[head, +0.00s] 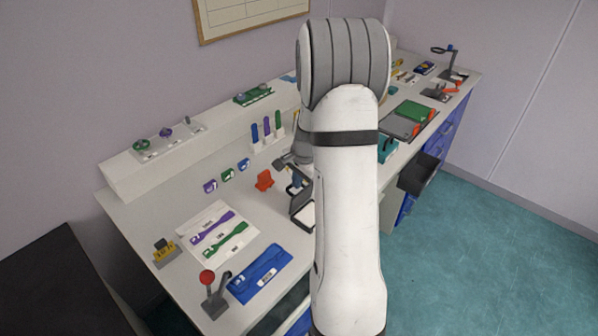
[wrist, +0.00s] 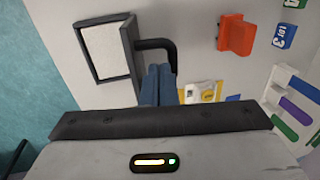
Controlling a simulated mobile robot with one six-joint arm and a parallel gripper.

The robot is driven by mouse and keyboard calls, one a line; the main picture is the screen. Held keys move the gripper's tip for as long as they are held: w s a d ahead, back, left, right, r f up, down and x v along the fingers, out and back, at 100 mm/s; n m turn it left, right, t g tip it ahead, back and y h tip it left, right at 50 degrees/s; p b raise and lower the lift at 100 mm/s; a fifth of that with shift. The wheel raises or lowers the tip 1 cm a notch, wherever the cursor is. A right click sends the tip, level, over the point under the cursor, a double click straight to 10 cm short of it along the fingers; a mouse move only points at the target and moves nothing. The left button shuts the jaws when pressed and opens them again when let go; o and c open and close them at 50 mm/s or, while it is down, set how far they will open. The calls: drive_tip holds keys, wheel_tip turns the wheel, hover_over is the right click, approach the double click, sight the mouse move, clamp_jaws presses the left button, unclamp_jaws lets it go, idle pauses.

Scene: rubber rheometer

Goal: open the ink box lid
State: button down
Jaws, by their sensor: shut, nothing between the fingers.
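The ink box (wrist: 78,40) is a dark box whose white inner pad shows uncovered in the wrist view. A dark grey panel, seemingly its lid (wrist: 131,58), stands up along its right side, with a black bent handle (wrist: 158,43) sticking out from it. In the head view the ink box (head: 309,217) is partly hidden behind my arm. My gripper (wrist: 158,69) has its blue-grey fingers shut and empty, with the tips close beside the handle; I cannot tell whether they touch it.
A red holder (wrist: 236,35) and small numbered blocks (wrist: 285,36) stand on the bench right of the handle. A white and yellow item (wrist: 201,92) is near the fingers. A rack of coloured sticks (head: 268,140) stands behind. A red-knobbed lever (head: 207,277) is at the front left.

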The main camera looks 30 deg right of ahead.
drive_tip(key=shift+f, duration=0.15)
drive_tip(key=shift+w+a+f+b, duration=0.25)
drive_tip(key=shift+w+b, duration=0.15)
drive_tip(key=shift+w, duration=0.1)
drive_tip(key=shift+w+a+f+b, duration=0.2)
drive_tip(key=shift+w+b, duration=0.15)
drive_tip(key=shift+w, duration=0.35)
drive_tip(key=shift+s+r, duration=0.1)
drive_tip(key=shift+r, duration=0.05)
drive_tip(key=shift+r, duration=0.1)
